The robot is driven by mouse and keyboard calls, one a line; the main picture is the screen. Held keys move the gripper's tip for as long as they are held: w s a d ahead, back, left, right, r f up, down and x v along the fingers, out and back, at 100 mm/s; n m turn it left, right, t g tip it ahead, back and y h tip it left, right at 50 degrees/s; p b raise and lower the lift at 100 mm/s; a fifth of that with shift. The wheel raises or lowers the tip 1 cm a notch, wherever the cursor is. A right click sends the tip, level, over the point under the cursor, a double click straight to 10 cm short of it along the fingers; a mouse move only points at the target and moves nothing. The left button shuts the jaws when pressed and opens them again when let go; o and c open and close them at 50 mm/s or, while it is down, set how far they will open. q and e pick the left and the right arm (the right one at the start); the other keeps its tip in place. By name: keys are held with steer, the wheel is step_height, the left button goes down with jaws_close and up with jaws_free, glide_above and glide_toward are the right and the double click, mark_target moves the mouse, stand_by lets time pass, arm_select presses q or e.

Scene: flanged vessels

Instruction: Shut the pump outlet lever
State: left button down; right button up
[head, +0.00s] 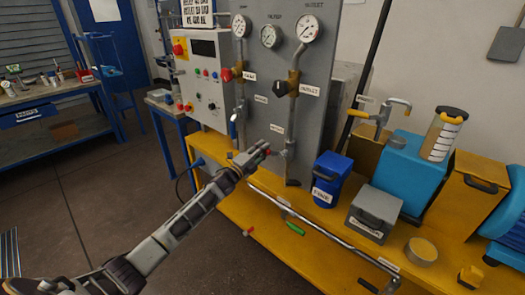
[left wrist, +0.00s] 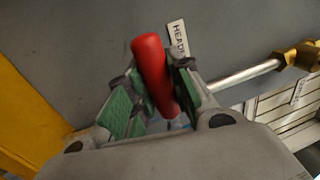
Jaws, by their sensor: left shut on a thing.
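My left gripper (head: 256,154) is at the lower part of the grey panel (head: 265,105), in front of its pipework. In the left wrist view the green-padded fingers (left wrist: 155,107) are shut on a red lever handle (left wrist: 151,65), whose upper end sticks out above them. A white label (left wrist: 178,38) starting "HEAD" is on the panel behind it. I cannot tell from the labels whether this is the pump outlet lever. My right gripper is not in view.
The yellow bench (head: 235,205) carries a blue container (head: 328,180), a grey box (head: 371,214) and a blue block (head: 405,172) at right. A long metal pipe (head: 320,232) runs along its front, near a green handle (head: 295,228). The floor (head: 85,195) at left is clear.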

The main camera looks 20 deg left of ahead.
arm_select(q)
steer(key=c, duration=1.3)
jaws_free()
steer(key=shift+d, duration=0.1)
steer(key=shift+o, duration=0.2)
steer(key=shift+s+a+f, duration=0.1)
steer(key=shift+s+a, duration=0.15)
steer(key=shift+s, duration=0.15)
steer(key=v, duration=1.1)
